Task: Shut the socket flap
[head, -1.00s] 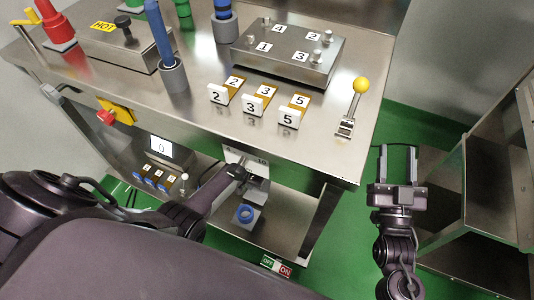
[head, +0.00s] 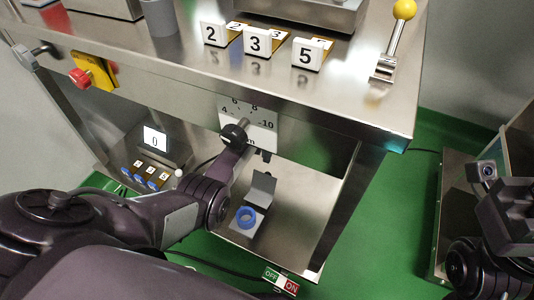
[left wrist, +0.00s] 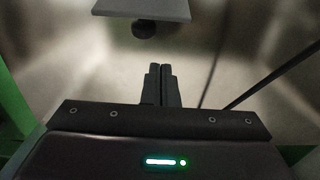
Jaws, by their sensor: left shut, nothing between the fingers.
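The socket is a small plate with a blue ring (head: 246,217) low on the machine's lower shelf. Its grey flap (head: 263,187) stands raised behind the ring, open. My left arm reaches in from the left, and its hand is above and beside the flap, below the dial panel. My left gripper (left wrist: 160,70) is shut and empty in the left wrist view, apart from anything there. In the head view its fingertips are small and partly hidden. My right gripper (head: 492,185) is at the right edge, partly cut off, far from the socket.
A dial panel (head: 262,138) with a black knob (head: 233,135) sits above the socket. The steel tabletop (head: 330,90) overhangs it. A yellow-ball lever (head: 404,10) and numbered blocks stand on top. An OFF/ON switch (head: 281,281) lies below.

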